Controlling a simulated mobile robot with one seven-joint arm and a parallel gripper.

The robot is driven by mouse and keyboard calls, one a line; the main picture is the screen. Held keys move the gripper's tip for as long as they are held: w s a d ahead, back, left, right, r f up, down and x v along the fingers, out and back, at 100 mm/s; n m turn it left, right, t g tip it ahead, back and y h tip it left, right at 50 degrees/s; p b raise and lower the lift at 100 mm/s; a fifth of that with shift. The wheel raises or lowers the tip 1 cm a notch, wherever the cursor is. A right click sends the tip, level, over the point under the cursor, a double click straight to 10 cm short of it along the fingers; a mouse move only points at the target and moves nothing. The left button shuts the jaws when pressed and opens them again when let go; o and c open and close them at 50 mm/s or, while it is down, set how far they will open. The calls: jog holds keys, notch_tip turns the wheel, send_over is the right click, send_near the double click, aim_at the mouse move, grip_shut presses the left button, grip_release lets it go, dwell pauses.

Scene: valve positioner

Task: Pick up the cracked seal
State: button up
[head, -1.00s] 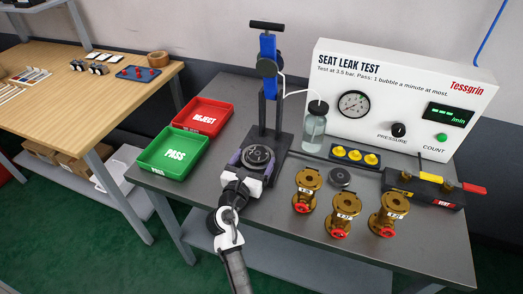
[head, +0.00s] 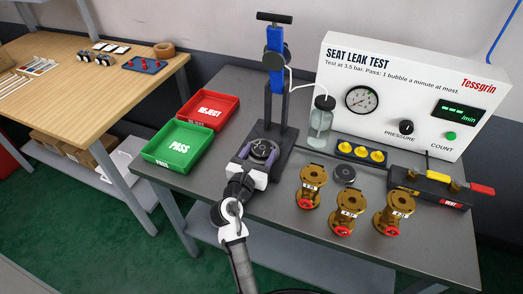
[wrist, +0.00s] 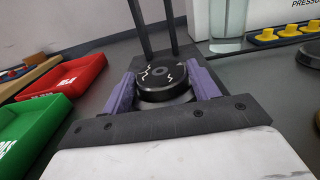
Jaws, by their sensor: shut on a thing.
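The cracked seal (wrist: 162,78) is a round black disc with pale jagged crack lines on its top. In the head view the disc (head: 263,149) is at the base of the blue and black press stand (head: 277,75). My gripper (wrist: 160,90) has its two purple fingers on either side of the disc, shut on it. In the head view my gripper (head: 259,153) reaches in from the front. I cannot tell whether the disc is clear of the base under it.
The green PASS tray (head: 178,149) and red REJECT tray (head: 208,111) lie left of the stand. A second black disc (head: 345,173), several brass valves (head: 349,212) and a clear bottle (head: 321,120) are right. The leak test box (head: 400,90) stands behind.

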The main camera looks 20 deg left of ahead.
aim_at(259, 154)
notch_tip(259, 154, up, 10)
jog(key=shift+r+p, duration=0.1)
jog(key=shift+p, duration=0.25)
jog(key=shift+s, duration=0.1)
